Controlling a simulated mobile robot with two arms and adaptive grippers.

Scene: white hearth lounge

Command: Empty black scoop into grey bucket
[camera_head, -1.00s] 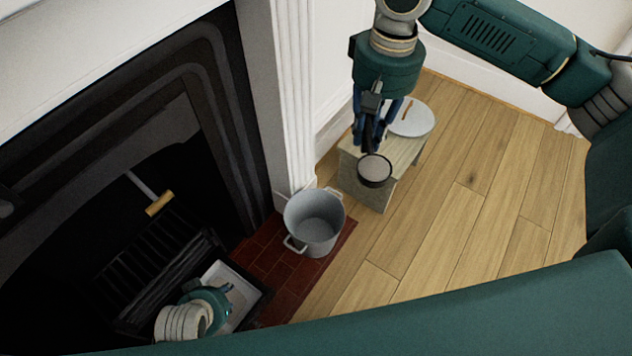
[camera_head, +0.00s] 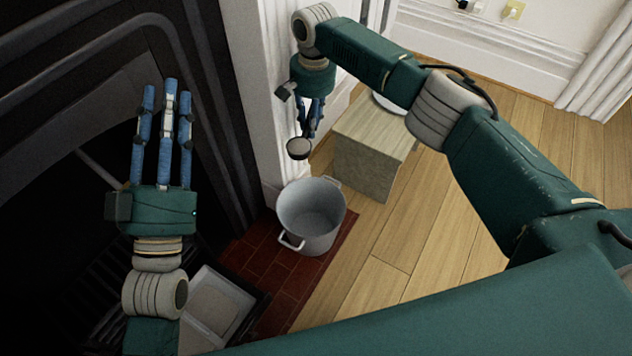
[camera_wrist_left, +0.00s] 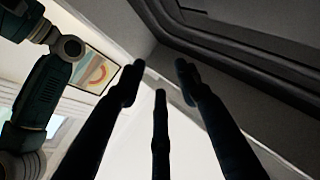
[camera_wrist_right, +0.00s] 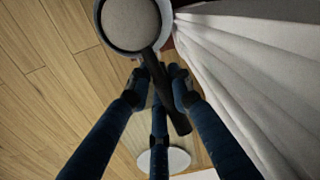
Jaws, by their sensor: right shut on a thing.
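The black scoop (camera_head: 299,149) is filled with grey material and held level above the back of the grey bucket (camera_head: 311,216). My right gripper (camera_head: 308,128) is shut on its handle. In the right wrist view the scoop's full cup (camera_wrist_right: 131,22) shows at the top, its black handle between my right fingers (camera_wrist_right: 160,88). The bucket stands upright on the red tiles, with a handle at its front; its inside looks empty. My left gripper (camera_head: 164,110) is raised in front of the fireplace, its fingers pointing up, spread apart and empty; they also show in the left wrist view (camera_wrist_left: 159,95).
A wooden stool (camera_head: 365,150) stands right of the bucket with a white round thing (camera_head: 388,104) on it, partly hidden by my right arm. A tray of pale ash (camera_head: 215,305) lies by the dark grate. The white fireplace pillar (camera_head: 252,90) is close behind the scoop.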

